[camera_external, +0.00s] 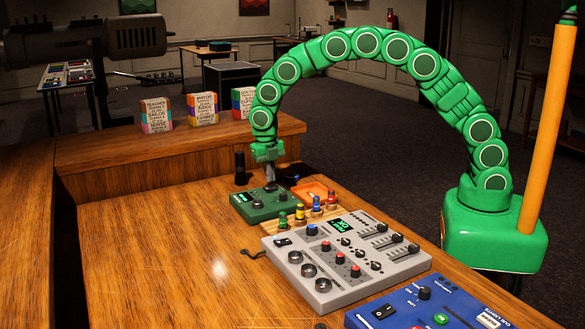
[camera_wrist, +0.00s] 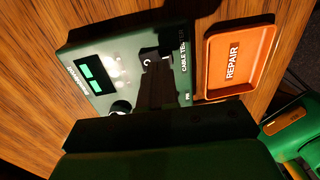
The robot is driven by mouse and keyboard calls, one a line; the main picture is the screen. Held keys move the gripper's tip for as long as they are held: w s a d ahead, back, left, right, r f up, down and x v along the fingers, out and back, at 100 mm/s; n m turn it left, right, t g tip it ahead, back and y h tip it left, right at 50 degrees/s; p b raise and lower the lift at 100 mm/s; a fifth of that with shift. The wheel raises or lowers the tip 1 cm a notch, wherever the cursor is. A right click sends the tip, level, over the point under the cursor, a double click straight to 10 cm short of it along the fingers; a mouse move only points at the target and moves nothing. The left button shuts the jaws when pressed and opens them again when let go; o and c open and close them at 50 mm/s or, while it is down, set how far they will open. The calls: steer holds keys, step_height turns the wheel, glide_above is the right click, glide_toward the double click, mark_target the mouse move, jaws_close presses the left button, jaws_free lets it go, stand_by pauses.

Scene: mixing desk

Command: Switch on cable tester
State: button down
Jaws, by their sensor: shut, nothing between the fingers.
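The cable tester (camera_external: 245,208) is a dark green box on the wooden desk. In the wrist view its face (camera_wrist: 100,50) shows the label "CABLE TESTER", a small display (camera_wrist: 88,73) with lit green bars and a dark round knob (camera_wrist: 121,107). My gripper (camera_external: 269,184) is shut and empty, pointing down just over the tester's back part. In the wrist view its dark fingers (camera_wrist: 153,80) cover part of the tester's face beside the label. A small control with white marks shows at the fingertips, partly hidden. I cannot tell whether the fingers touch it.
An orange tray (camera_wrist: 239,35) marked "REPAIR" lies close beside the tester. Several coloured plugs (camera_external: 300,212) stand between the tester and the grey mixer (camera_external: 380,268). A blue control box (camera_external: 400,300) is at the front right. A black cylinder (camera_external: 240,168) stands behind the tester. The desk's left is clear.

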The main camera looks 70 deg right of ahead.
mark_target(274, 187)
step_height(274, 187, up, 12)
steer(key=s+d, duration=0.1)
stand_by(0.4)
steer(key=shift+s+r, duration=0.1)
